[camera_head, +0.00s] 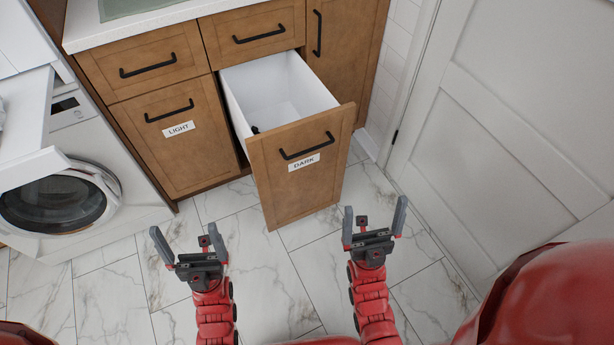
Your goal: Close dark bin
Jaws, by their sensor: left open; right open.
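The dark bin (300,178) is a pull-out wooden drawer with a black handle and a white label reading DARK. It stands pulled out from the cabinet, with its white inside (270,92) showing. A small black item (255,130) shows near its front left inner corner. My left gripper (187,240) is open and empty, below and left of the bin front. My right gripper (375,222) is open and empty, below and right of the bin front. Neither gripper touches the bin.
The light bin (178,145) to the left is shut. A white washing machine (70,200) stands at the far left. A white door (500,130) is on the right. The marble tiled floor (270,280) in front of the bin is clear.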

